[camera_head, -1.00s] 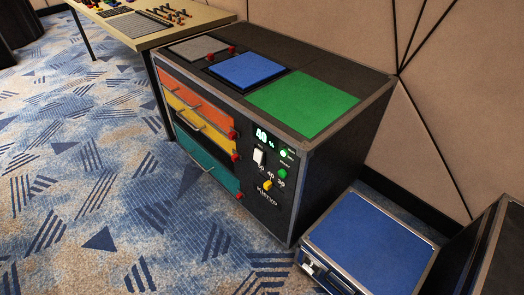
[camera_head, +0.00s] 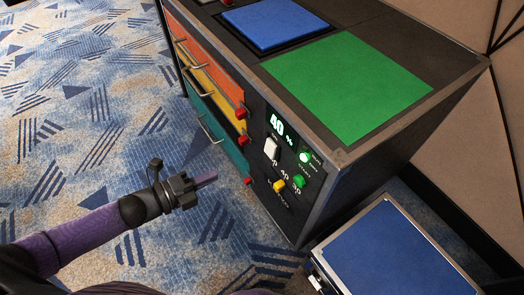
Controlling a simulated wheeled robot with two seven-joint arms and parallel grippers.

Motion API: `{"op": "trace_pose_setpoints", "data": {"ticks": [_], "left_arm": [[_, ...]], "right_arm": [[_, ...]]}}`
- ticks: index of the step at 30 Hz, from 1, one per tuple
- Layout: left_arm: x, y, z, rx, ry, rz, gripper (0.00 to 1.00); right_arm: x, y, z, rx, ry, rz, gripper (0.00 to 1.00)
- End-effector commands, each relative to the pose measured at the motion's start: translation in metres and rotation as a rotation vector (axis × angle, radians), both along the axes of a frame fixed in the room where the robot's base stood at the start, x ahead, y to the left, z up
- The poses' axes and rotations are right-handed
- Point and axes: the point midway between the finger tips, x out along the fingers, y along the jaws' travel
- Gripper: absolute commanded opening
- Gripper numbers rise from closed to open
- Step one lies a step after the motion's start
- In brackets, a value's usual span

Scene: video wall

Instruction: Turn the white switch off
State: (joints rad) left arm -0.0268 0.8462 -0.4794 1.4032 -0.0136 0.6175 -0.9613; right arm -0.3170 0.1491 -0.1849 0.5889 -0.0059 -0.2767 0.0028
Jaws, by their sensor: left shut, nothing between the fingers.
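My left gripper (camera_head: 207,179) is shut and empty, over the carpet to the left of the panel and lower in the picture than the switch. It is apart from the cabinet. My right gripper is not in view.
Green buttons (camera_head: 299,182) and a yellow knob (camera_head: 279,186) sit near the switch. Orange, yellow and teal drawers (camera_head: 216,128) with metal handles and red catches are left of the panel. A blue case (camera_head: 385,255) stands on the floor at the right.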

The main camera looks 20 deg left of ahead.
Motion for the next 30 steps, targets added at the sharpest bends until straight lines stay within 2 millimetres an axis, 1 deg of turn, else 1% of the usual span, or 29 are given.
{"op": "trace_pose_setpoints", "data": {"ticks": [2, 5, 15, 19, 24, 30], "left_arm": [[0.004, -0.003, -0.003, -0.002, 0.000, -0.001, 0.00], [0.016, -0.013, -0.008, -0.002, 0.000, 0.000, 0.00], [0.074, -0.058, -0.024, -0.002, 0.003, 0.001, 0.00], [0.092, -0.071, -0.029, -0.001, 0.003, 0.002, 0.00], [0.105, -0.082, -0.029, -0.002, 0.003, 0.002, 0.00], [0.108, -0.084, -0.027, -0.001, 0.003, 0.003, 0.00]], "right_arm": [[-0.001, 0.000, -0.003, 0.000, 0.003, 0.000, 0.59], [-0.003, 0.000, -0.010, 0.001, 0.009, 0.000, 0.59], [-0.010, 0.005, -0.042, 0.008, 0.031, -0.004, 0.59], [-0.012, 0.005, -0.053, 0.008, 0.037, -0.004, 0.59], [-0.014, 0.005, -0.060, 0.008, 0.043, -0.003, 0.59], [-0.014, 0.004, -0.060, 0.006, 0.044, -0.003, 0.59]]}}
